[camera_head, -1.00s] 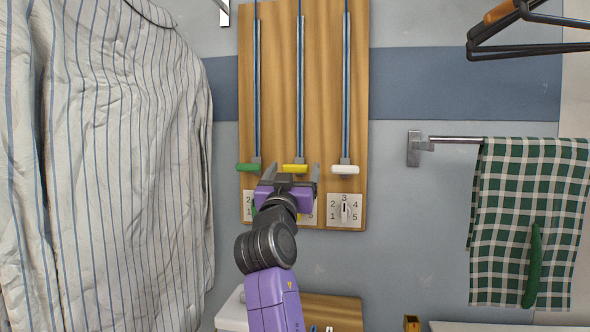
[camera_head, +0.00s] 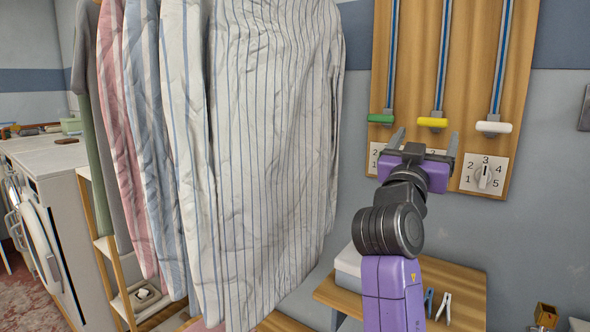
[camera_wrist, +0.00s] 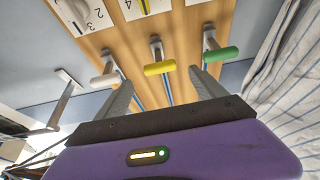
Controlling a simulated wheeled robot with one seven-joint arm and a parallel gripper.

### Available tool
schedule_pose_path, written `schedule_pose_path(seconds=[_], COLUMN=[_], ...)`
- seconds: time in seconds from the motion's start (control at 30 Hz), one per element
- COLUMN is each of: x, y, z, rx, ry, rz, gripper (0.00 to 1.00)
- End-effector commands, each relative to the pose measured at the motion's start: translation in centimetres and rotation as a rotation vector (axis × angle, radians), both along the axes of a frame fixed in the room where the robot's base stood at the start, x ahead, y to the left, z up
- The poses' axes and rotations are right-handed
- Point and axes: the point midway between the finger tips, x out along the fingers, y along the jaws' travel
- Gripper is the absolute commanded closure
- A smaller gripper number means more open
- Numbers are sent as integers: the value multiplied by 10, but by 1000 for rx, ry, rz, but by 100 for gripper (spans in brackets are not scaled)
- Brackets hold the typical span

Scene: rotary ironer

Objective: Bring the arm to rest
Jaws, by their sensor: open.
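My gripper (camera_head: 424,146) is open and empty in the head view, raised in front of the wooden board's lower part. Its two fingers stand apart, with the yellow handle (camera_head: 432,122) showing above and between them. The green handle (camera_head: 381,118) is up to its left and the white handle (camera_head: 494,127) up to its right. In the wrist view, the fingers (camera_wrist: 164,88) frame the yellow handle (camera_wrist: 159,67), and nothing is between them. I cannot tell how far the fingertips are from the board. My purple arm rises from below.
Striped shirts (camera_head: 270,130) hang close on the left. A numbered dial (camera_head: 484,176) is on the board (camera_head: 521,60), right of my gripper. A wooden shelf (camera_head: 467,287) with clothespins (camera_head: 444,306) lies below. White machines (camera_head: 70,200) stand at far left.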

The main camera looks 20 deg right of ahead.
Motion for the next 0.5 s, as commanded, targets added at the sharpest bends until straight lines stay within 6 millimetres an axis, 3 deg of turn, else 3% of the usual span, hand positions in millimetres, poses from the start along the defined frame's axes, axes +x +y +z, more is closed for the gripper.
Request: schedule_pose_path(seconds=[0.17,0.27,0.37,0.5], x=[4,3,3,-2], y=[7,25,51,77], z=[8,28,14,-20], rx=[-47,-105,-170,-225], ry=[6,-37,-40,-24], rz=[19,89,180,275], gripper=[20,20,20,20])
